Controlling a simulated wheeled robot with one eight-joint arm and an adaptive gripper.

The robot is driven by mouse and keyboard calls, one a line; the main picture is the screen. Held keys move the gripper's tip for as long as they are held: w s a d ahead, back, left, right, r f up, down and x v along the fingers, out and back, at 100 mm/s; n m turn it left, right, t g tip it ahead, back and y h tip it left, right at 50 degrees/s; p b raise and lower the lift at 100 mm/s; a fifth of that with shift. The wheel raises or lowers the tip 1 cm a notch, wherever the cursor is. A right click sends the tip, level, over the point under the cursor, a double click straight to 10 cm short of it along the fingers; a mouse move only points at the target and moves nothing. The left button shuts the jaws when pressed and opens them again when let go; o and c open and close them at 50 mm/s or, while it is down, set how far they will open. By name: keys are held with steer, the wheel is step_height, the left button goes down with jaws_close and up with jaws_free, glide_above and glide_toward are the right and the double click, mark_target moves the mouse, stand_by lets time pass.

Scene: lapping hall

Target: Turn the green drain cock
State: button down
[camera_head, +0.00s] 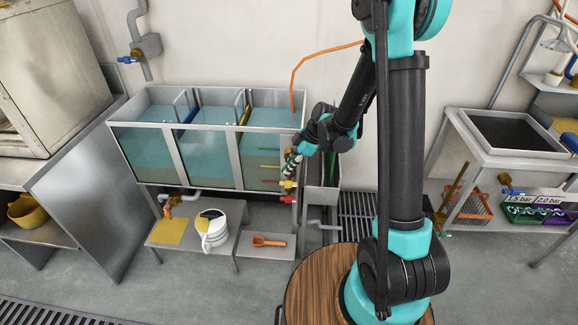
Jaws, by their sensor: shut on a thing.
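My gripper (291,165) is at the right end of a three-part glass-fronted tank (180,160) and is shut on a small fitting there. The fingers hide most of that fitting. Its place in the column of cocks fits the green drain cock, but its colour and handle angle cannot be made out. Just below the fingers are a yellow cock (288,184) and, lower, a red cock (287,200). My arm comes down to the cocks from the upper right.
A narrow trough (324,180) stands close right of the gripper. An orange hose (304,64) hangs into the tank. A round wooden top (305,290) is in front.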

steer(key=y, duration=0.4)
steer(key=shift+d+f+y, duration=0.1)
steer(key=shift+y, duration=0.2)
stand_by(0.3)
steer(key=c, duration=1.5)
jaws_free()
steer(key=shift+o, duration=0.2)
steer(key=v, duration=1.2)
steer(key=shift+s+d+f, duration=0.1)
